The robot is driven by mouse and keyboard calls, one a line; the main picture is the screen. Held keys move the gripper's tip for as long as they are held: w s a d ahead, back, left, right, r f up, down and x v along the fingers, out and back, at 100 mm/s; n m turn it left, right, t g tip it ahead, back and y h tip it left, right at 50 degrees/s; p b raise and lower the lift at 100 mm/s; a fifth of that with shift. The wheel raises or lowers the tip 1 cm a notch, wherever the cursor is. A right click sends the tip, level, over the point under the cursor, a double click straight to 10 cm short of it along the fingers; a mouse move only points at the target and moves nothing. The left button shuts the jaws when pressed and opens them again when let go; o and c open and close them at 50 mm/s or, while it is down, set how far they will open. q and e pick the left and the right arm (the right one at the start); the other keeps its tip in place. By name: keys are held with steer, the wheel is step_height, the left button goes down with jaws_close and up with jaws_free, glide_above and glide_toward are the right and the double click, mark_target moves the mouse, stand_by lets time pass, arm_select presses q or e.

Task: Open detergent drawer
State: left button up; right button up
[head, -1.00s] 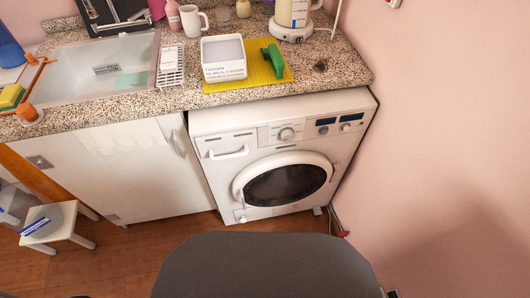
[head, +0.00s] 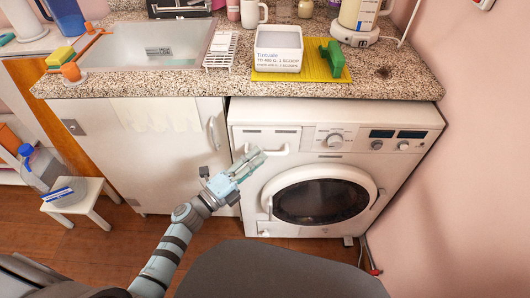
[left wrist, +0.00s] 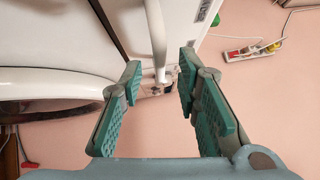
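The white washing machine (head: 300,118) stands under the counter. Its detergent drawer (head: 258,132) is at the upper left of the front and looks shut, with a white bar handle (head: 282,151). My left gripper (head: 254,160) is at that handle, its fingers partly covering the handle's left part. In the left wrist view the fingers (left wrist: 160,72) are apart, teal pads facing each other. The white handle (left wrist: 156,38) runs between them, with gaps on both sides. My right gripper is in neither view.
The round door (head: 322,200) of the machine is shut, just below the drawer. A white cabinet (head: 150,150) stands to the left. The granite counter (head: 400,84) holds a detergent box (head: 278,50). A stool (head: 85,200) with a bottle is at the left.

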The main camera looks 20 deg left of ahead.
arm_select(q)
steer(key=shift+x, duration=1.95)
jaws_close()
